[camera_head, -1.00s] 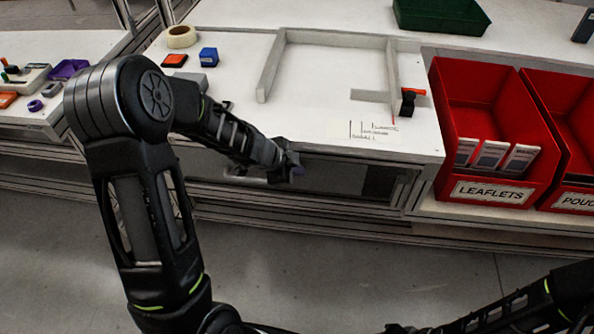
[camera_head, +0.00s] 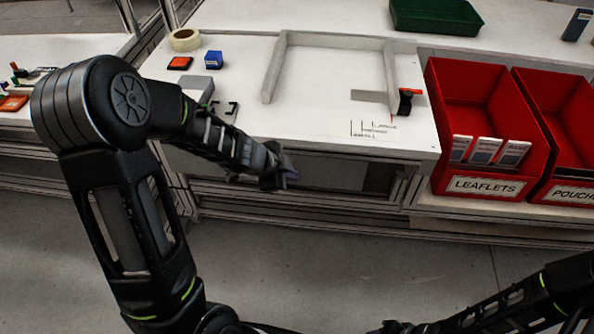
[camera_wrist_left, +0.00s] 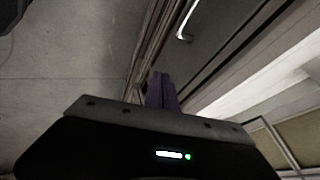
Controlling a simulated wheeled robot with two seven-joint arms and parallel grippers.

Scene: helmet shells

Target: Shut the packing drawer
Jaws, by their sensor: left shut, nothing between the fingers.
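The packing drawer's grey front (camera_head: 335,172) is under the white worktop, partly hidden by my left arm. I cannot tell from here how far it stands out. A pale bar handle (camera_wrist_left: 184,22) shows at the top of the left wrist view, apart from the fingers. My left gripper (camera_head: 289,177) is just in front of the drawer area, below the worktop edge. Its purple fingers (camera_wrist_left: 161,90) are together, with nothing between them. My right gripper (camera_head: 392,327) is barely in view at the bottom edge, its fingers unclear.
The worktop (camera_head: 330,80) carries a grey frame, a tape roll (camera_head: 186,39), a blue block (camera_head: 213,59) and a green tray (camera_head: 436,16). Red bins (camera_head: 480,120), one labelled LEAFLETS, stand at the right. The floor (camera_head: 300,260) in front is clear.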

